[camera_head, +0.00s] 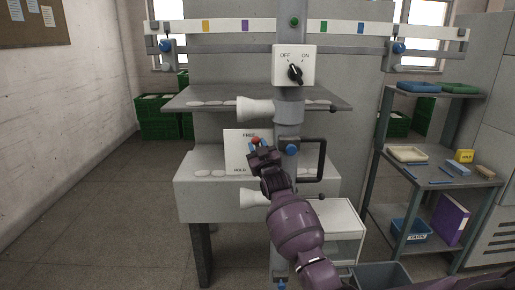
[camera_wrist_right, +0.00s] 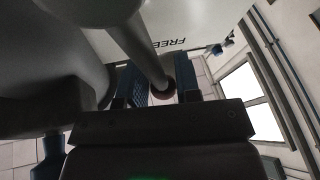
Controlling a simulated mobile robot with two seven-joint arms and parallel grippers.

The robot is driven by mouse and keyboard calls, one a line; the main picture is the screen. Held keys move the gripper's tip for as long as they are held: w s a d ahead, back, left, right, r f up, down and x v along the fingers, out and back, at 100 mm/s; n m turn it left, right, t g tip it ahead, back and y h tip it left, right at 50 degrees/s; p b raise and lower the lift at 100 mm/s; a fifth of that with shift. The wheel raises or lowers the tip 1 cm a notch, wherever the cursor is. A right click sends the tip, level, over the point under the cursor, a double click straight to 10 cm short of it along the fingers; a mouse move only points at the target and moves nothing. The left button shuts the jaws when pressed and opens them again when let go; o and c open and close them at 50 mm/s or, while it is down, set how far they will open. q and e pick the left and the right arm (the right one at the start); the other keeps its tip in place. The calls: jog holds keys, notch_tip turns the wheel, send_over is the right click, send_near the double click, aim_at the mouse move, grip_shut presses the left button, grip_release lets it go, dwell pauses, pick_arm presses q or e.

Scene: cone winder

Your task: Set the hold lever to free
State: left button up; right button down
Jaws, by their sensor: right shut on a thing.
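The hold lever shows in the right wrist view as a grey rod (camera_wrist_right: 140,48) ending in a dark red knob. In the head view its red knob (camera_head: 255,140) is in front of a white plate (camera_head: 235,150) marked FREE at the top and HOLD at the bottom. The knob is near the height of the FREE mark. My right gripper (camera_head: 260,147) is at the lever, and in the wrist view its blue-padded fingers (camera_wrist_right: 160,88) are shut on the rod near the knob. The fingers partly hide the lever. My left gripper is not in view.
An OFF/ON switch box (camera_head: 294,66) is on the column above. White cones (camera_head: 254,111) and a dark handle (camera_head: 322,158) are close to the lever. A shelf rack (camera_head: 395,190) with trays stands at right. The floor at left is clear.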

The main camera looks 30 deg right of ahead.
jog(key=c, duration=1.1)
grip_release()
jog(key=shift+c, duration=0.2)
jog(key=v, duration=1)
jog(key=shift+s, duration=0.35)
jog(key=shift+a+f, duration=0.1)
jog(key=shift+a, duration=0.05)
